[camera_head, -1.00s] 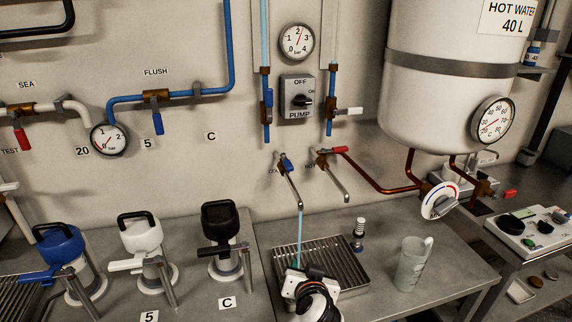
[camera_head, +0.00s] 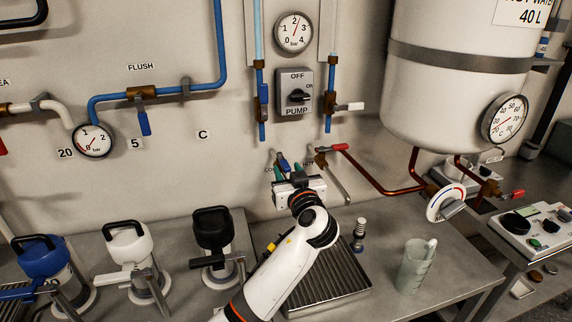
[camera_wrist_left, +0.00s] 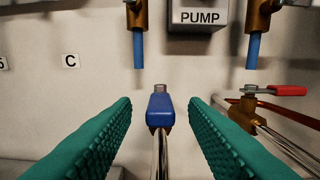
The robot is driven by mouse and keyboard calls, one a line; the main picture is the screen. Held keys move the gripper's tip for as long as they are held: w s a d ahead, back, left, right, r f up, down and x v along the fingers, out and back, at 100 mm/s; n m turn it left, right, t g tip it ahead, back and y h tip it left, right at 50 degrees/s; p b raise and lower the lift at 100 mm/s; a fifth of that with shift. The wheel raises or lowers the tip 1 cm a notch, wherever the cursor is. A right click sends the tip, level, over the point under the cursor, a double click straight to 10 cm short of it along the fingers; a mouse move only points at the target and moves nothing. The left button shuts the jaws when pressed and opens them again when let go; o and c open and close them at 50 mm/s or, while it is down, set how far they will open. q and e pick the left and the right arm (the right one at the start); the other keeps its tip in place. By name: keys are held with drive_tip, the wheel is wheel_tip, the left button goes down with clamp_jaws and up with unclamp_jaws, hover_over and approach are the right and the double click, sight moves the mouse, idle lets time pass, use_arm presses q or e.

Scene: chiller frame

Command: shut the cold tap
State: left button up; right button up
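The cold tap's blue lever (camera_head: 284,164) is on the wall below the pump switch, left of the red-handled hot tap (camera_head: 338,148). In the left wrist view the blue lever (camera_wrist_left: 160,110) points toward the camera, with its metal spout below. My left gripper (camera_head: 286,168) is in front of the cold tap. Its green fingers (camera_wrist_left: 160,104) are open, one on each side of the lever, with a visible gap on both sides. My left arm hides the spout's end and any water in the head view. My right gripper is not in view.
A drip tray (camera_head: 345,278) lies below the taps, partly behind my arm. A clear jug (camera_head: 412,266) stands right of it. Copper pipes (camera_head: 385,187) run right toward the white tank (camera_head: 450,110). Several lidded pump pots stand left.

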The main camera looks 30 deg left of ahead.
sight(283, 162)
use_arm(q)
drive_tip(key=shift+x, duration=1.25)
clamp_jaws()
